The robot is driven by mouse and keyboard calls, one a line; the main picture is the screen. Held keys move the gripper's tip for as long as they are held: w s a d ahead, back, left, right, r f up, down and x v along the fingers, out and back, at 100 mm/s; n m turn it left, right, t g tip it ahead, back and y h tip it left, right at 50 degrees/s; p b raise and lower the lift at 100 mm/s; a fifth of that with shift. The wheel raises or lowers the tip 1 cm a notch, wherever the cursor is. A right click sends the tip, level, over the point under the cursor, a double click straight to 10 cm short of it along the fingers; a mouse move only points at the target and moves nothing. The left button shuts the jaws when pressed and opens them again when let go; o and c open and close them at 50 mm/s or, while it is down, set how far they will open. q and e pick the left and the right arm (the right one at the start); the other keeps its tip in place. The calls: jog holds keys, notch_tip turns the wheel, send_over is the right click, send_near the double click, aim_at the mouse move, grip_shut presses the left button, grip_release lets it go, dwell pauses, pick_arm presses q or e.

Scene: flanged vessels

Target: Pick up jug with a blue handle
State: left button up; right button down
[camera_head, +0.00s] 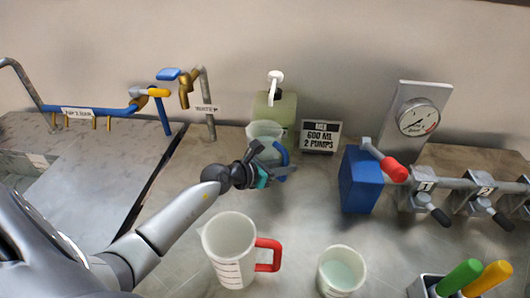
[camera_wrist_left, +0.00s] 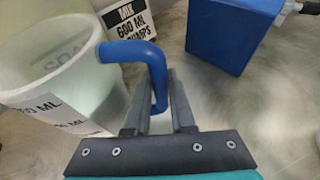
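The jug with the blue handle (camera_head: 264,133) is a translucent, whitish vessel standing upright at the back, in front of the green soap dispenser. In the left wrist view the jug (camera_wrist_left: 62,75) fills the left side, with its blue handle (camera_wrist_left: 138,52) curving out toward the middle. My left gripper (camera_head: 275,162) is at the handle's side of the jug. In the left wrist view its two fingers (camera_wrist_left: 160,95) lie close on both sides of the handle's upright part and appear shut on it. The fingers partly cover the handle's lower end. My right gripper is out of view.
A jug with a red handle (camera_head: 232,248) and a white cup of pale liquid (camera_head: 341,271) stand in front. A blue box with a red lever (camera_head: 361,180) is to the right. The dispenser (camera_head: 275,108) and a sign (camera_head: 320,136) are behind. Taps (camera_head: 186,88) are at left.

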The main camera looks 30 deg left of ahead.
pick_arm(q)
grip_shut()
jog(key=shift+a+r, duration=0.1)
jog(key=shift+r, duration=0.05)
jog(key=shift+r, duration=0.15)
